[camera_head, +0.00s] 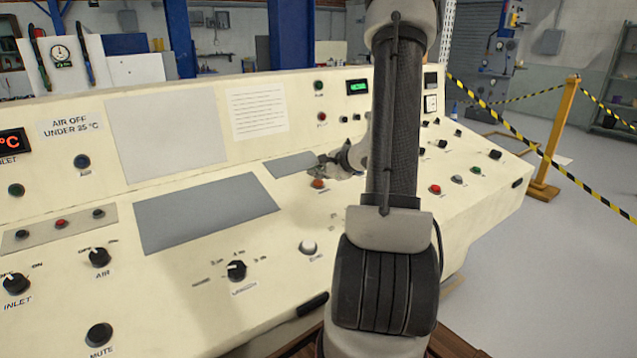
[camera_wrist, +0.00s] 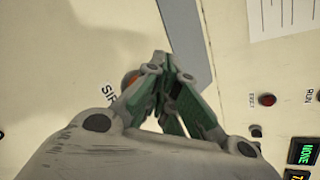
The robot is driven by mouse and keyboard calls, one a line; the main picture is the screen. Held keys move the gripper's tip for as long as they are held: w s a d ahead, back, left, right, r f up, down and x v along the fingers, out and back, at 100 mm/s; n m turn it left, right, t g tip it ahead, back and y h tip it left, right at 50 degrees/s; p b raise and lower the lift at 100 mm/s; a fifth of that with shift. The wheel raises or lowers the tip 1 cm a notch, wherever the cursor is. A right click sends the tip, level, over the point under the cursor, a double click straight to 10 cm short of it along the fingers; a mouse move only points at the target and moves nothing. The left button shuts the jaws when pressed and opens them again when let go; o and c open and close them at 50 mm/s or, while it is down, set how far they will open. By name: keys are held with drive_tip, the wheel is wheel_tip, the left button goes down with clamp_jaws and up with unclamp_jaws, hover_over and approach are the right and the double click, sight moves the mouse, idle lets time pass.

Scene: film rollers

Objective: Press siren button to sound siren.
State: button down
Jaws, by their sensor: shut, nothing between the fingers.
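The siren button is a small orange-red button (camera_head: 318,184) on the cream console's sloped face, left of my arm in the head view. In the wrist view it shows as an orange edge (camera_wrist: 129,78) mostly hidden behind my fingers, beside a label reading "SIR", the rest covered. My gripper (camera_head: 316,170) is shut and empty, with its tips just above and beside the button in the head view. In the wrist view the closed fingertips (camera_wrist: 160,60) lie right next to the button. I cannot tell whether they touch it.
The cream console (camera_head: 200,285) carries several other controls. A white button (camera_head: 308,247) and a black selector knob (camera_head: 236,270) sit nearer the front. A red button (camera_head: 435,189) is right of my arm. Grey blank panels (camera_head: 205,212) lie to the left.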

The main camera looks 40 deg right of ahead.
drive_tip(key=shift+w+f, duration=0.15)
drive_tip(key=shift+f, duration=0.45)
idle(0.7)
drive_tip(key=shift+r, duration=0.15)
idle(0.3)
drive_tip(key=shift+s+r, duration=0.2)
drive_tip(key=shift+r, duration=0.5)
drive_tip(key=shift+s+r, duration=0.2)
drive_tip(key=shift+r, duration=0.6)
drive_tip(key=shift+s+r, duration=0.2)
drive_tip(key=shift+r, duration=0.65)
drive_tip(key=shift+s+r, duration=0.2)
drive_tip(key=shift+r, duration=0.6)
drive_tip(key=shift+a, duration=0.1)
